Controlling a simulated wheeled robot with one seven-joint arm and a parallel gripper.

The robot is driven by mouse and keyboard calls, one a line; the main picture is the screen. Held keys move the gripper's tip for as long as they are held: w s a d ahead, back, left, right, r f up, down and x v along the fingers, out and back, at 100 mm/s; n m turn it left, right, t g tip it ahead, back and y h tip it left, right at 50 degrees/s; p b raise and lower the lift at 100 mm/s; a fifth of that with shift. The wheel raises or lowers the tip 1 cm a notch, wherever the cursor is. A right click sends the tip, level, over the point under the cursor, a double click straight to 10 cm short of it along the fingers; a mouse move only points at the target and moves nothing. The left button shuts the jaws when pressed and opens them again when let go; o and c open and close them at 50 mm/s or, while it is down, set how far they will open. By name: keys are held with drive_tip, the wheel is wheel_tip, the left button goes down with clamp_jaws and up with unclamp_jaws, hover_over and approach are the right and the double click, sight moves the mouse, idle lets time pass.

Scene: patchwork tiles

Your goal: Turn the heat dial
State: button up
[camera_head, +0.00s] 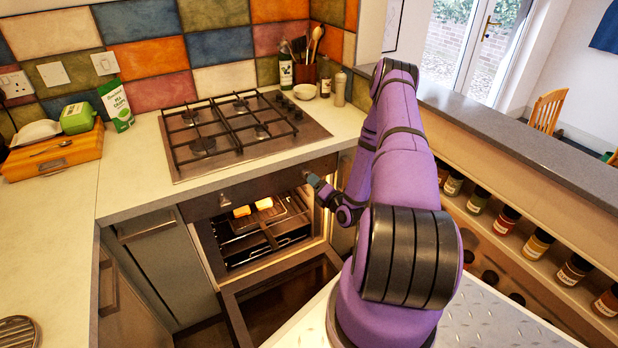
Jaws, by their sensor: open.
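The oven's dark front panel (262,188) runs under the worktop edge. A round metallic dial (224,200) sits on its left part. My gripper (309,178) is at the panel's right end, close in front of it, well to the right of that dial. The gripper is open, but its fingers are small and dark here. A dial behind the gripper would be hidden, and I cannot tell if the fingers touch anything. Small dark knobs (285,103) also stand on the hob's right side.
The oven door (285,305) hangs open below, in front of the lit cavity. A gas hob (240,135) is above. A spice shelf (515,235) and counter (530,140) bound the right side.

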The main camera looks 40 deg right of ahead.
sight(307, 175)
drive_tip(key=shift+w+d, duration=0.2)
drive_tip(key=shift+w, duration=1.05)
drive_tip(key=shift+w+d, duration=0.2)
drive_tip(key=shift+w, duration=1)
drive_tip(key=c, duration=0.9)
